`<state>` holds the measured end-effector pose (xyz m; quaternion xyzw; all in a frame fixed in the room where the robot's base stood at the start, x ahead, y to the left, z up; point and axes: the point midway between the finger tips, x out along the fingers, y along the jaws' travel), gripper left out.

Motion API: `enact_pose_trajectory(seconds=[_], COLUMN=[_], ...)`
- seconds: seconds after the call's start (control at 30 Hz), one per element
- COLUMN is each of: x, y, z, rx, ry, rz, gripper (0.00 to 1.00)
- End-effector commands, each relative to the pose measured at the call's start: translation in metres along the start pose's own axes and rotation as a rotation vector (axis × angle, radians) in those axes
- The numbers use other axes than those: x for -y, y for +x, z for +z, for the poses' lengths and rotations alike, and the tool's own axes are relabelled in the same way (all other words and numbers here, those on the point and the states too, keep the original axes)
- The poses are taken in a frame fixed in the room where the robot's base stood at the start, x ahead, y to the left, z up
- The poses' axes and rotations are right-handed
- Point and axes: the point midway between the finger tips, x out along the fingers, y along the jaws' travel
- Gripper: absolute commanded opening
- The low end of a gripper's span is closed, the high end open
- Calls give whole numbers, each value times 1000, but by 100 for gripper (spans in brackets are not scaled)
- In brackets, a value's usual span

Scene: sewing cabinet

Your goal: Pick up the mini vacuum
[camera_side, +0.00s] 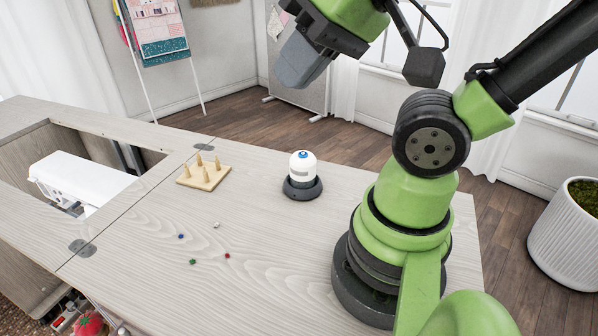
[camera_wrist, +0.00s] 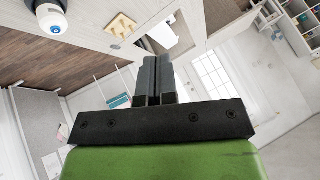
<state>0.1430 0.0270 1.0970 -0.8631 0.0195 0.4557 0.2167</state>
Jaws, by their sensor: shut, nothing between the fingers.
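The mini vacuum (camera_side: 302,170) is a small white dome with a blue top button and a dark round base. It stands upright on the cabinet top, left of my arm's base in the side view. It also shows at the top left of the wrist view (camera_wrist: 50,18), partly cut off by the frame edge. My gripper (camera_side: 298,68) is high above the cabinet top in the side view, up and away from the vacuum. Its two grey fingers are together and empty in the wrist view (camera_wrist: 158,75).
A wooden peg board (camera_side: 203,174) stands left of the vacuum. Several small coloured bits (camera_side: 216,226) lie on the cabinet top (camera_side: 290,270). A white sewing machine (camera_side: 75,180) sits in the opening at left. A potted plant (camera_side: 566,245) stands on the floor at right.

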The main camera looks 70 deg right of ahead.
Motion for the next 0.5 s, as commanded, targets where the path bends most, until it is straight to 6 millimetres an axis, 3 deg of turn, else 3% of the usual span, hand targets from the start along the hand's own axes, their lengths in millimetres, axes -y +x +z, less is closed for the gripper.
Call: enact_pose_trajectory(seconds=[0.4,0.5], x=[0,0], y=[0,0], z=[0,0], rx=[0,0], ry=[0,0], rz=[0,0], gripper=[0,21])
